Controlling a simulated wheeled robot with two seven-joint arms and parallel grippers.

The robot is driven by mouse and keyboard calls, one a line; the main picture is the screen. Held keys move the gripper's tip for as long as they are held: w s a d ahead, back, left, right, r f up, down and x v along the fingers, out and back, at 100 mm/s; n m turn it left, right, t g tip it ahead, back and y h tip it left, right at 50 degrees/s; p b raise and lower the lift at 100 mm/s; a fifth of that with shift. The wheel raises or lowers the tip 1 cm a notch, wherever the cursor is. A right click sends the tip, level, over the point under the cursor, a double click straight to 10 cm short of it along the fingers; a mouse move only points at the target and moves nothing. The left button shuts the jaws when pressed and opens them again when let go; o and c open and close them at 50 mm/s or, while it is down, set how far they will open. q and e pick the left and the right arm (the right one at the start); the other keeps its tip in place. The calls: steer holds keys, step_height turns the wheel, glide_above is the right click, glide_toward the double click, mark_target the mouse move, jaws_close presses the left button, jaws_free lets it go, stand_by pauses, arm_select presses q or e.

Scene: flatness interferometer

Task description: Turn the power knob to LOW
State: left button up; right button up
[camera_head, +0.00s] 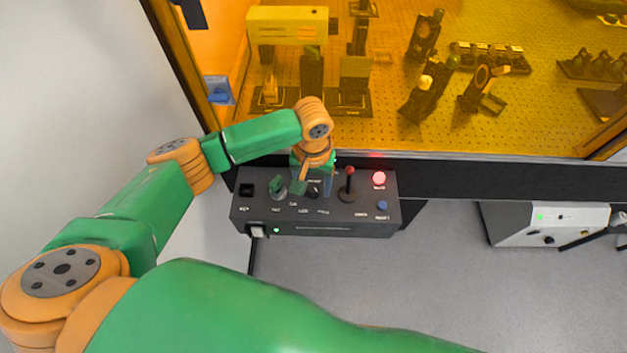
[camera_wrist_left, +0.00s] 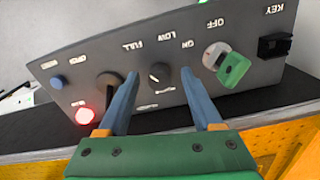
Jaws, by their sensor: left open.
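The power knob (camera_wrist_left: 158,72) is a small dark round knob on the grey control panel (camera_wrist_left: 240,20). In the left wrist view the panel appears upside down, with LOW and FULL lettered by the knob. The knob's pointer is too small to read surely. My left gripper (camera_wrist_left: 160,73) is open, its blue-grey fingertips on either side of the knob with gaps visible. In the head view the left gripper (camera_head: 314,187) is over the middle of the panel (camera_head: 340,220) and partly hides the knob. My right gripper is not in view.
Beside the knob are a key switch with a green tag (camera_wrist_left: 234,70) and a red-topped lever (camera_head: 350,171). A lit red lamp (camera_head: 379,178) and blue button (camera_head: 382,205) are farther right. An amber enclosure (camera_head: 400,140) stands behind the panel. Grey floor (camera_head: 420,280) lies in front.

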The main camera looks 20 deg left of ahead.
arm_select(q)
steer(key=shift+w+f, duration=0.4)
steer(key=shift+w, duration=0.1)
steer(key=shift+c, duration=0.3)
steer(key=shift+s+r, duration=0.1)
steer(key=shift+s, duration=0.05)
jaws_close()
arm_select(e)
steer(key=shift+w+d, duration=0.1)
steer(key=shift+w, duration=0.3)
arm_select(q)
steer(key=m+p, duration=0.2)
steer(key=m, duration=0.1)
steer(key=shift+r+p, duration=0.2)
steer(key=shift+p, duration=0.15)
steer(key=m+p, duration=0.1)
steer(key=m, duration=0.1)
steer(key=shift+f+m, duration=0.1)
steer(key=shift+m, duration=0.2)
steer(key=m, duration=0.3)
steer(key=shift+f+m+p, duration=0.1)
steer(key=shift+m+p, duration=0.3)
steer(key=shift+m, duration=2.2)
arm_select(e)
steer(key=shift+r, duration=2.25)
